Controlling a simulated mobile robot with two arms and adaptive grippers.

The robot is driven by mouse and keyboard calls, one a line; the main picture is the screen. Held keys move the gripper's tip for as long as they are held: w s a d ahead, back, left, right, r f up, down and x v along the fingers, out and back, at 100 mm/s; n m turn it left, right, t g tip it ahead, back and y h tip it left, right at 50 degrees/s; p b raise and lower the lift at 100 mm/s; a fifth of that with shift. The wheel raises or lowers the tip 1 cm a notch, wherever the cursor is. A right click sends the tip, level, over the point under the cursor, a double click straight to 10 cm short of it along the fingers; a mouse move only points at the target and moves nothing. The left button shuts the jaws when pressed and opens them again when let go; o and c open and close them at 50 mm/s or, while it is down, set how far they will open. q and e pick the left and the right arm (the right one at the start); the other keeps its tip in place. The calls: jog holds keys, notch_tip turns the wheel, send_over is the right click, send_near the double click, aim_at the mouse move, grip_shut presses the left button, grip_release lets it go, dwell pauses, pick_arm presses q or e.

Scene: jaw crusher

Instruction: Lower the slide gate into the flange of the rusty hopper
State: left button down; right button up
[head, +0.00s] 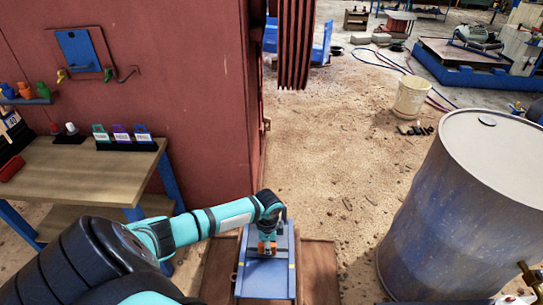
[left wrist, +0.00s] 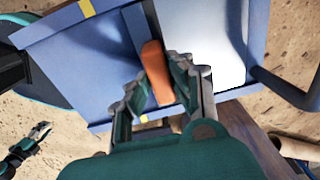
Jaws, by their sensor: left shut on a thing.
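My left gripper (head: 267,248) reaches down from the left over a blue panel (head: 265,280) in the head view. In the left wrist view its fingers (left wrist: 157,88) are shut on an orange handle (left wrist: 157,72) standing up from this blue panel (left wrist: 85,65), which has yellow marks at its edges. I take the panel with the handle to be the slide gate. Rust-brown surfaces (head: 319,272) lie on both sides of it, perhaps the rusty hopper. The flange and the gate's lower edge cannot be made out. A dark gripper, probably my right one (left wrist: 40,134), shows at the left wrist view's lower left.
A rusty blue drum (head: 440,215) stands at the right. A wooden workbench (head: 85,170) stands at the left against a red wall (head: 180,90). A white bucket (head: 411,97) stands farther back. The sandy floor (head: 335,150) between wall and drum is mostly clear.

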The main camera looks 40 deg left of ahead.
aim_at(269, 259)
pick_arm(q)
jog(key=shift+w+r, duration=0.1)
jog(key=shift+r, duration=0.1)
pick_arm(e)
jog(key=shift+s+r, duration=0.1)
jog(key=shift+r, duration=0.05)
pick_arm(q)
jog(key=shift+r+p, duration=0.1)
jog(key=shift+p, duration=0.45)
jog(key=shift+d+f, duration=0.1)
jog(key=shift+f, duration=0.1)
jog(key=shift+f+t+b, duration=0.3)
jog(key=shift+f+b, duration=0.45)
jog(key=shift+f, duration=0.2)
jog(key=shift+f+b, duration=2.55)
jog(key=shift+f, duration=1.2)
pick_arm(e)
jog(key=shift+f, duration=2.9)
jog(key=shift+d, duration=0.1)
